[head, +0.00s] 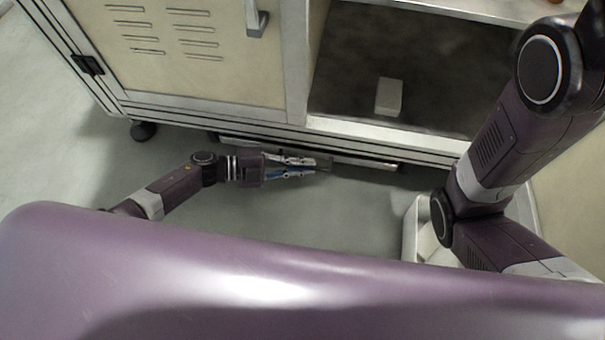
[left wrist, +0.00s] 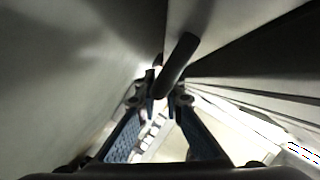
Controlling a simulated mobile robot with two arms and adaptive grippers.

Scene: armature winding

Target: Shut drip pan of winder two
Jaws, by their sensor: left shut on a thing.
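The winder's cabinet (head: 200,50) stands at the back of the head view. Its drip pan (head: 372,162) shows as a thin, low strip under the front bottom edge, sticking out slightly; most of it is hidden beneath the cabinet. My left gripper (head: 322,163) reaches in low from the left, just in front of the pan. In the left wrist view, the left gripper's fingers (left wrist: 161,92) are closed around a dark bar handle (left wrist: 180,60) beside a pale panel. My right arm crosses the right side, but its gripper is out of sight.
An open cabinet bay (head: 425,65) holds a small pale block (head: 389,96). A black caster (head: 143,131) stands under the cabinet's left corner. A white bin (head: 411,230) sits on the floor at right, partly behind my right arm. Floor in front is clear.

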